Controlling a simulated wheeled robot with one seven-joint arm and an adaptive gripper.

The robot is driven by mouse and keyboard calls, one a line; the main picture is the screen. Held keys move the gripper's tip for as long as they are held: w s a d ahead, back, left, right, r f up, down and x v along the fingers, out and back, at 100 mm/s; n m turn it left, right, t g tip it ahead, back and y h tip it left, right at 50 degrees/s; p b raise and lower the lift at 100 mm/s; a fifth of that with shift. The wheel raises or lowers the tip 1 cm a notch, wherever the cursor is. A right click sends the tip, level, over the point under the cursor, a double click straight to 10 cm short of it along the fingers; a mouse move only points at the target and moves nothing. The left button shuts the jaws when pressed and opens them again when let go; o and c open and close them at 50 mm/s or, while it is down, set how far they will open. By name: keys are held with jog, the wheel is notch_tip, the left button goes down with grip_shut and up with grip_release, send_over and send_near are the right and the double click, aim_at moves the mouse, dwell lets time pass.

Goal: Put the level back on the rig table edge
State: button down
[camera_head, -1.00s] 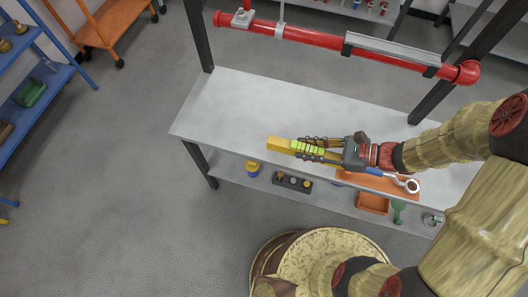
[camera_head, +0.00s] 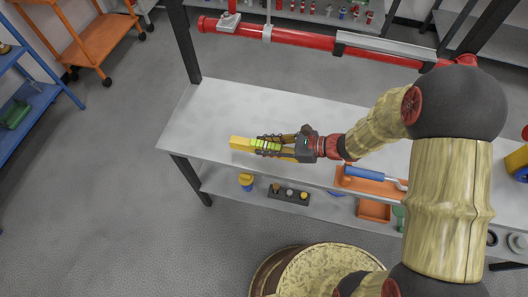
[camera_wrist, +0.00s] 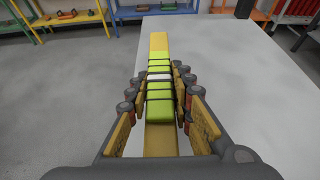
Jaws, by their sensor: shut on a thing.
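The level is a yellow bar with a lime-green middle. It shows in the head view (camera_head: 240,143) and in the wrist view (camera_wrist: 159,45), where it points straight ahead. My gripper (camera_head: 268,146) is shut on its green middle, with fingers on both sides; the fingers also show in the wrist view (camera_wrist: 160,90). The level is over the front left part of the grey rig table (camera_head: 225,105), near its front edge. I cannot tell whether it touches the tabletop.
An orange tray (camera_head: 345,181) with a blue-handled tool (camera_head: 368,174) lies on the table to the right. A red pipe (camera_head: 300,39) runs above the table's back. The table's left part is clear.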

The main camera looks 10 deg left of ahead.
jog(key=shift+w+a+f+b, duration=0.15)
jog(key=shift+f+b, duration=0.4)
jog(key=shift+f, duration=0.4)
jog(key=shift+a+f+b, duration=0.15)
jog(key=shift+f+b, duration=0.35)
jog(key=shift+f, duration=0.45)
jog(key=shift+f, duration=0.15)
jog(key=c, duration=1.6)
grip_release()
jog(key=shift+d+r, duration=0.2)
jog(key=shift+r, duration=0.05)
jog(key=p+v, duration=0.3)
jog(key=v, duration=0.8)
jog(key=shift+d+r+p, duration=0.15)
jog(key=shift+d+p, duration=0.1)
jog(key=shift+p, duration=0.1)
